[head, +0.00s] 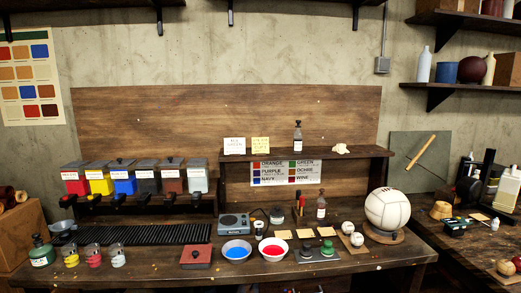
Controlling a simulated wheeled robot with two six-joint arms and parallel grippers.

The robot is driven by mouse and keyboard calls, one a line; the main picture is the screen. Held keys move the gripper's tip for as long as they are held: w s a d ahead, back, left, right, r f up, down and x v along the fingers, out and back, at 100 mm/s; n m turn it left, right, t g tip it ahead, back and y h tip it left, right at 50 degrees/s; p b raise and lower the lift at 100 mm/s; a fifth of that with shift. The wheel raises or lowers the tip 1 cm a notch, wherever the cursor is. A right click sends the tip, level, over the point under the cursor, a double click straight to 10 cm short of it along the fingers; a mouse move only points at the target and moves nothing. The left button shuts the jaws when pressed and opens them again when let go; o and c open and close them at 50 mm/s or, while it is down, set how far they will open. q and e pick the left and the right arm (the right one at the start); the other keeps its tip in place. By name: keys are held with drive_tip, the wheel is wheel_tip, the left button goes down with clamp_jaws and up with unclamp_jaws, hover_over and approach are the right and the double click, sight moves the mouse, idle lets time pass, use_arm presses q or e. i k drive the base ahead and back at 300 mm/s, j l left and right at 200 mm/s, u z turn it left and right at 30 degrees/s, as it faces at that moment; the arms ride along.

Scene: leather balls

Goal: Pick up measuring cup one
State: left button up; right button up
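Three small clear cups stand in a row at the left front of the workbench in the head view. The left cup (71,256) has yellow in it, the middle cup (94,256) has red, and the right cup (118,256) looks pale or grey. No readable number shows on them, so I cannot tell which is measuring cup one. All appear upright and apart from each other. Neither of my grippers is in view.
Behind is a dark slatted rack (140,235) below coloured dispensers (122,183). Bowls of blue (237,252) and red (273,249) stand mid-bench. A white ball (388,209) rests at right.

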sight(69, 252)
drive_tip(key=u, duration=1.35)
drive_tip(key=i+j+z, duration=0.85)
drive_tip(key=j, duration=0.4)
drive_tip(key=i+j+z, duration=0.25)
drive_tip(key=j, duration=0.15)
drive_tip(key=i+j+z, duration=0.2)
drive_tip(key=j, duration=0.2)
drive_tip(key=j+z, duration=0.2)
drive_tip(key=j, duration=0.2)
